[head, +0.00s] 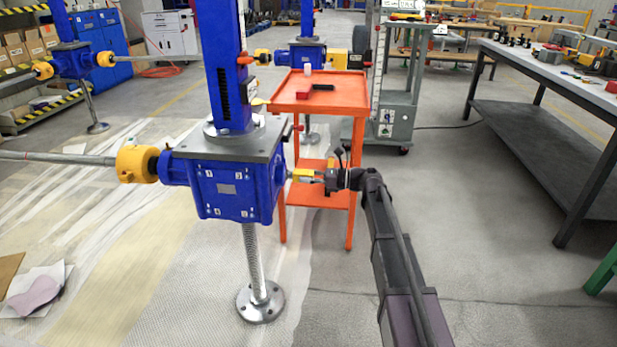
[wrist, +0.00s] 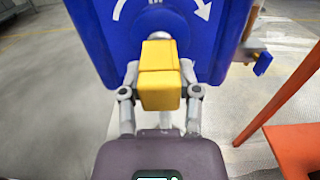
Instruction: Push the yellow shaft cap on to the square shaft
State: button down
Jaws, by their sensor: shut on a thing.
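The blue screw jack (head: 228,180) stands on a threaded spindle at centre left in the head view; its blue face with a white curved arrow fills the top of the wrist view (wrist: 100,40). The yellow shaft cap (wrist: 160,88) is a square block between the two fingers of my gripper (wrist: 160,92). In the head view my gripper (head: 318,178) holds the cap (head: 303,173) at the jack's right side. The round hub (wrist: 156,22) shows just beyond the cap. The square shaft is hidden, so I cannot tell how far the cap is on it.
An orange cart (head: 335,97) stands close behind my gripper, with a red box and a dark item on top. A grey workbench (head: 545,120) is at the right. More blue jacks stand farther back. The floor at front right is clear.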

jog(key=shift+a, duration=0.55)
jog(key=shift+c, duration=1.2)
grip_release()
jog(key=d, duration=1.2)
jog(key=shift+s, duration=0.2)
